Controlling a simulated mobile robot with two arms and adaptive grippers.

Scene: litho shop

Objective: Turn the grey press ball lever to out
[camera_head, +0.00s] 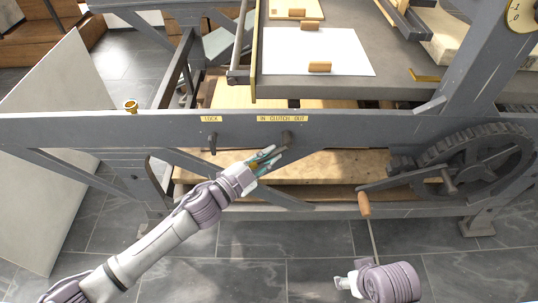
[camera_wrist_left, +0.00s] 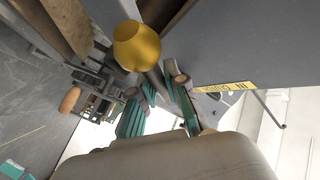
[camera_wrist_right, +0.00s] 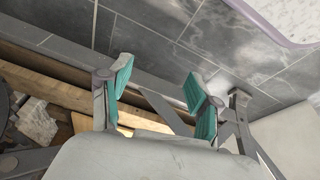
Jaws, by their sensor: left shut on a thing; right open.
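The grey press's clutch lever (camera_head: 287,138) sits on the front beam below a yellow IN CLUTCH OUT label (camera_head: 282,118). The label also shows in the left wrist view (camera_wrist_left: 225,87). My left gripper (camera_head: 270,156) is at the lever, its teal fingers closed around a grey part that seems to be the lever's rod. In the left wrist view a brass-coloured ball (camera_wrist_left: 137,46) shows just beyond the fingers. The fingers partly hide the rod, so the lever's exact angle is unclear. My right gripper (camera_wrist_right: 158,92) is open and empty, low in front of the press.
A smaller lever (camera_head: 212,142) hangs under a LOCK label (camera_head: 211,118) to the left. A wooden crank handle (camera_head: 364,205) and a toothed wheel (camera_head: 475,170) are at the right. The grey tile floor (camera_head: 240,240) in front is clear.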

